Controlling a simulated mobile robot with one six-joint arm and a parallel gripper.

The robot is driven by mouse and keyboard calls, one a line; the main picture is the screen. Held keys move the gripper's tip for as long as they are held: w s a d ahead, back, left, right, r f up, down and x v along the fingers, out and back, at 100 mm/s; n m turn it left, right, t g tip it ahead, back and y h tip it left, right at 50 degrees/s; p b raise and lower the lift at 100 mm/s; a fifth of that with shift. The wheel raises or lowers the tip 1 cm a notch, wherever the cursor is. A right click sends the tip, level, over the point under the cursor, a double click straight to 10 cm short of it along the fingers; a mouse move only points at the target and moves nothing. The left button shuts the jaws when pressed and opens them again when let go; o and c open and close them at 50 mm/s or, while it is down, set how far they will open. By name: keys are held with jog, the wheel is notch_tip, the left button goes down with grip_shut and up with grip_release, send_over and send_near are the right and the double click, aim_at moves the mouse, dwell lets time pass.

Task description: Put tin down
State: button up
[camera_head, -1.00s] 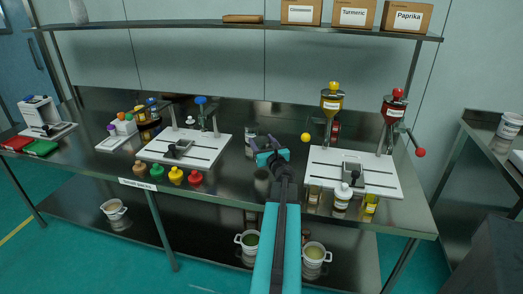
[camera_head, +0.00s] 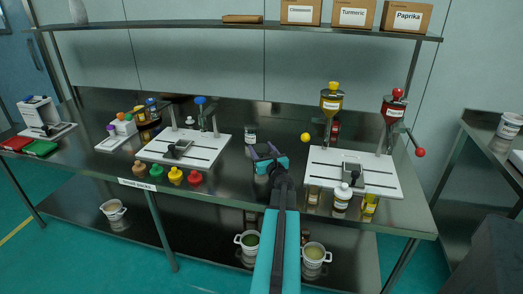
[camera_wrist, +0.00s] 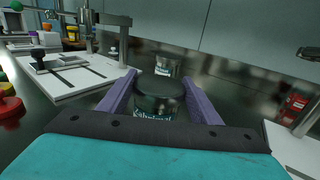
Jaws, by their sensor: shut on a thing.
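My gripper (camera_wrist: 160,105) has two purple fingers, one on each side of a dark-lidded tin (camera_wrist: 158,96), and is shut on it. In the head view my gripper (camera_head: 267,153) is over the middle of the steel table, left of the right-hand white board. The held tin is mostly hidden there, and I cannot tell whether it touches the table. A second tin (camera_wrist: 167,65) with a pale label stands behind it; it also shows in the head view (camera_head: 250,134).
The right white board (camera_head: 333,158) carries a scale-like block and red and yellow hoppers. The left white board (camera_head: 205,150) has coloured knobs (camera_head: 176,175) before it. A shelf (camera_head: 200,24) runs above.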

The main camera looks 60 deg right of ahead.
jog(key=shift+f, duration=0.15)
jog(key=o, duration=1.2)
jog(key=shift+o, duration=0.2)
jog(key=shift+r, duration=0.2)
jog(key=v, duration=1)
jog(key=shift+r+p, duration=0.1)
jog(key=shift+p, duration=0.35)
jog(key=shift+p+v, duration=1)
jog(key=shift+p, duration=2.3)
